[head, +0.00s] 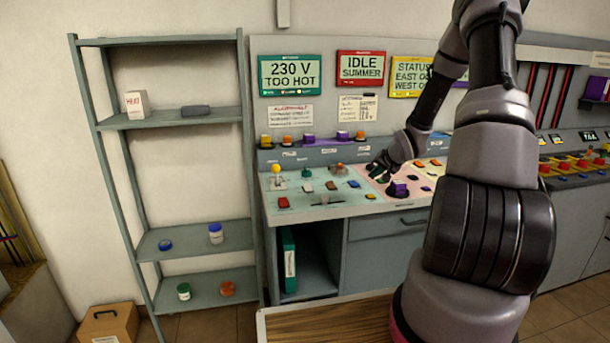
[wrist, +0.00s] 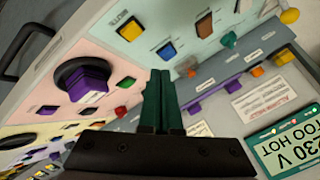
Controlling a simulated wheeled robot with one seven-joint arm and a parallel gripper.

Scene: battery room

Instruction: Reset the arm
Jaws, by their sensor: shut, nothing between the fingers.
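My gripper (wrist: 162,100) shows in the wrist view with its two green fingers together and nothing between them. In the head view my gripper (head: 379,168) is over the control desk (head: 330,218), near the border of its green and pink panels. A purple knob (wrist: 88,82) on a dark round base sits left of the fingers in the wrist view. The same purple knob (head: 398,189) is just right of and below my gripper in the head view. I cannot tell whether the fingertips touch the panel.
A grey shelf rack (head: 175,240) with a white box (head: 137,104) and several small jars stands at the left. A wall with signs, such as the green sign (head: 291,75), rises behind the desk. A wooden surface (head: 330,322) lies in front. A brown box (head: 108,323) is on the floor.

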